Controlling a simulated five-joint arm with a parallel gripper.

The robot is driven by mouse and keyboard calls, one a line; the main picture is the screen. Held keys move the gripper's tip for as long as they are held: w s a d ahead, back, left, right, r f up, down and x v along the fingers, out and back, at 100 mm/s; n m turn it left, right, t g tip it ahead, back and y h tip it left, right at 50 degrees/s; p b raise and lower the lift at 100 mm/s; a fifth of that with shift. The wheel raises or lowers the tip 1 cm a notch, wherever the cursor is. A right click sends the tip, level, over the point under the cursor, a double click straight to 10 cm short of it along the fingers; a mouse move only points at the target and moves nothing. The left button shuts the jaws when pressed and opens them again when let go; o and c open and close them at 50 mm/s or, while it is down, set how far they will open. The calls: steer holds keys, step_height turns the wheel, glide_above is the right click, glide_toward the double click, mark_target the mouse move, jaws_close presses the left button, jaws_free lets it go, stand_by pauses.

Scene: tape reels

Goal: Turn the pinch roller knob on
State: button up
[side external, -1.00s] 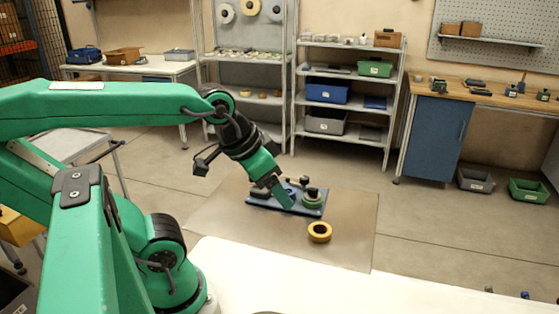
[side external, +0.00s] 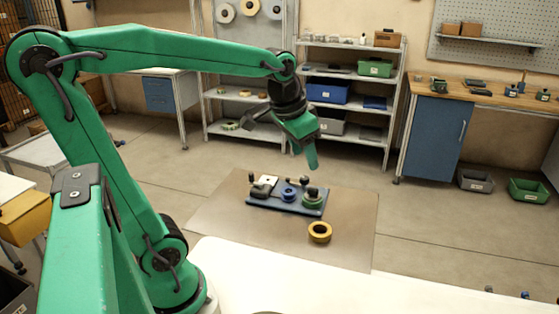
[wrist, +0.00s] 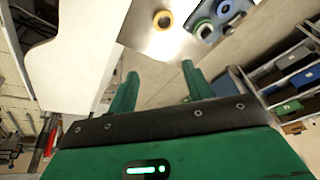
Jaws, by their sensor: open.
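A blue base plate (side external: 285,208) lies on the grey-brown mat. It carries a dark-handled part with a white square (side external: 268,181) at the left, a small blue knob (side external: 289,194) in the middle and a green round part (side external: 312,201) with a dark top at the right. I cannot tell which is the pinch roller knob or how it is turned. My gripper (side external: 312,168) is raised above and behind the plate, clear of it. In the wrist view its green fingers (wrist: 160,78) are apart and empty, with the plate (wrist: 222,22) at the top, partly cut off.
A yellow tape reel (side external: 320,232) lies on the mat (side external: 235,225) in front of the plate; it also shows in the wrist view (wrist: 162,19). A white surface (side external: 300,285) lies nearer the camera. Shelves (side external: 350,95) and a workbench (side external: 435,125) stand behind.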

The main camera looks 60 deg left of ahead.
steer(key=w+a+f+g, duration=0.1)
steer(key=w+a+f, duration=0.1)
steer(key=w+a, duration=0.35)
steer(key=g, duration=0.3)
glide_above(305, 178)
steer(key=shift+h, duration=0.3)
step_height(305, 178, down, 13)
steer(key=shift+d+f, duration=0.1)
steer(key=shift+f, duration=0.1)
steer(key=shift+a+f, duration=0.25)
steer(key=shift+f, duration=3.9)
steer(key=c, duration=1)
